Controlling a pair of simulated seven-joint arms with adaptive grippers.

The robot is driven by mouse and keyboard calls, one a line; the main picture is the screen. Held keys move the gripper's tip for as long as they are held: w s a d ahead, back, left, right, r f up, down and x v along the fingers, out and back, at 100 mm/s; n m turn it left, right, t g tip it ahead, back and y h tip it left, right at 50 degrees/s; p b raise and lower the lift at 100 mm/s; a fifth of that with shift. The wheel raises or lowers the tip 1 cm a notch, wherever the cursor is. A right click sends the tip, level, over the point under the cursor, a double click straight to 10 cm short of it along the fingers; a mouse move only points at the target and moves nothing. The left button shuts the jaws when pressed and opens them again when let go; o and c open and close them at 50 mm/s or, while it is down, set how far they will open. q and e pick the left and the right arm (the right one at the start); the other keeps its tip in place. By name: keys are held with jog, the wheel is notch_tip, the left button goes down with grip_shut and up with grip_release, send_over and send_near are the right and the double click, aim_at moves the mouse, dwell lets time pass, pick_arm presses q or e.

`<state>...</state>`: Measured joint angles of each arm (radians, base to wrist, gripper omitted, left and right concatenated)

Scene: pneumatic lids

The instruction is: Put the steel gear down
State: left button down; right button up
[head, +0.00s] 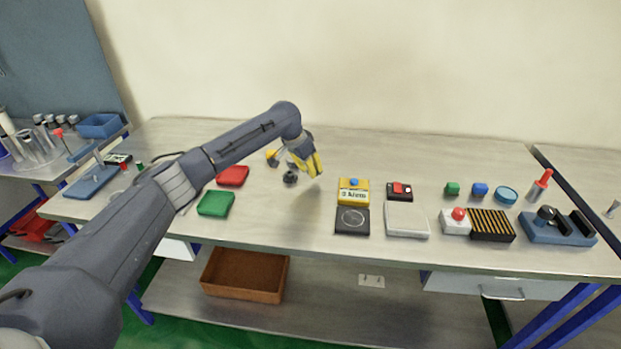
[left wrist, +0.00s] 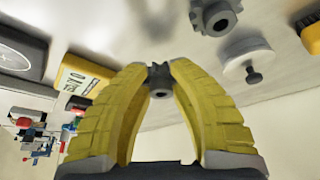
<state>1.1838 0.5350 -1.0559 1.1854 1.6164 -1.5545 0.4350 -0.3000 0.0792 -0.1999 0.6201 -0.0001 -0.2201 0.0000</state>
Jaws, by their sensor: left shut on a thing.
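The steel gear (left wrist: 159,82) is a small dark grey toothed part with a round hub, held between the tips of my left gripper (left wrist: 158,72). In the head view my left gripper (head: 318,172) has yellow fingers and hangs over the middle of the bench; the held gear cannot be made out there. The gripper is shut on the gear. A second grey gear (left wrist: 214,14) rests on the bench top and also shows in the head view (head: 290,179). My right gripper is not in view.
A grey disc with a knob (left wrist: 248,60) lies near the second gear. A yellow box (head: 353,191) and a black plate (head: 352,222) stand to the right. The bench (head: 275,220) is clear in front of the gripper.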

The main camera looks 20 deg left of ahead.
aim_at(310, 184)
pick_arm(q)
jog(key=shift+f, duration=1.85)
jog(key=shift+f, duration=0.2)
jog(key=c, duration=1.2)
grip_release()
jog(key=v, duration=1.2)
jog(key=shift+r, duration=0.15)
